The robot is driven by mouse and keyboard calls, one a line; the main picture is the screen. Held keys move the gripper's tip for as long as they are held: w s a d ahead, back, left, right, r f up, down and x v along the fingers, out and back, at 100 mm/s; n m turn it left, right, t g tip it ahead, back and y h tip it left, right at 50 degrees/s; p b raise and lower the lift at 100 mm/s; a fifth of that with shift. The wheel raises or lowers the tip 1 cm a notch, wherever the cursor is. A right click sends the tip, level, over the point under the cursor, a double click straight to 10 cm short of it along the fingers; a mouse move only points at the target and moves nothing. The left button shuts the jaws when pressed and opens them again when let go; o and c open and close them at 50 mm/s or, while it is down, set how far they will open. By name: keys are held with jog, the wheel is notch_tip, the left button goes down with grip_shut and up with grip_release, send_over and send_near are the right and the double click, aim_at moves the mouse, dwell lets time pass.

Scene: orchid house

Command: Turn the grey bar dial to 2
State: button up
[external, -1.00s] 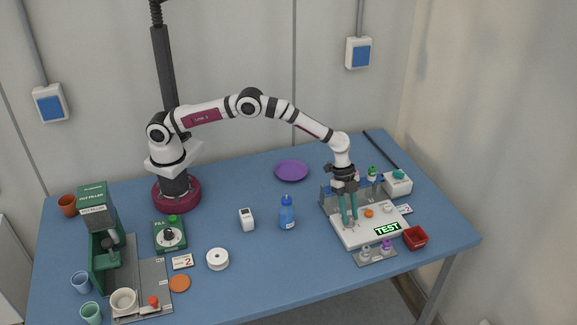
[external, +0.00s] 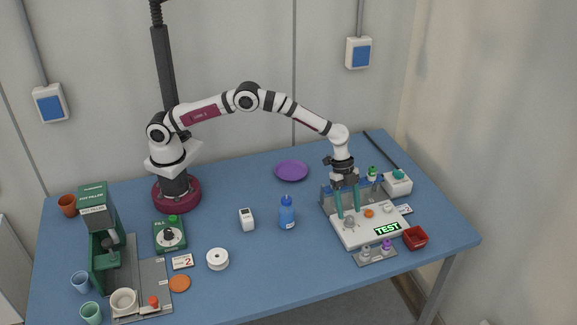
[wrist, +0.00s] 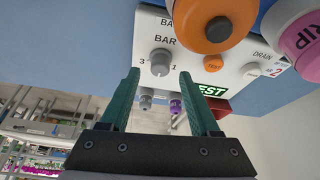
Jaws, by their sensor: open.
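The grey bar dial (wrist: 160,62) stands on the white panel (wrist: 182,22) under the word BAR in the wrist view, with a 3 to its left and a 1 to its right. I cannot read its pointer clearly. It also shows in the external view (external: 349,222) as a small grey knob. My gripper (wrist: 160,74) is open and empty. Its teal fingers point down at the panel, one on each side of the dial in the picture; contact is not visible. In the external view my gripper (external: 348,214) is over the dial.
An orange knob (external: 369,213) and a pale knob (external: 388,208) sit right of the dial. A lit TEST sign (external: 387,229) is at the panel's front. Large orange (wrist: 208,25) and pink (wrist: 300,40) tops are close to the wrist camera. A red tray (external: 415,238) stands front right.

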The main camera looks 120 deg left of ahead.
jog(key=v, duration=1.3)
jog(key=shift+a+r, duration=0.15)
jog(key=shift+r, duration=0.1)
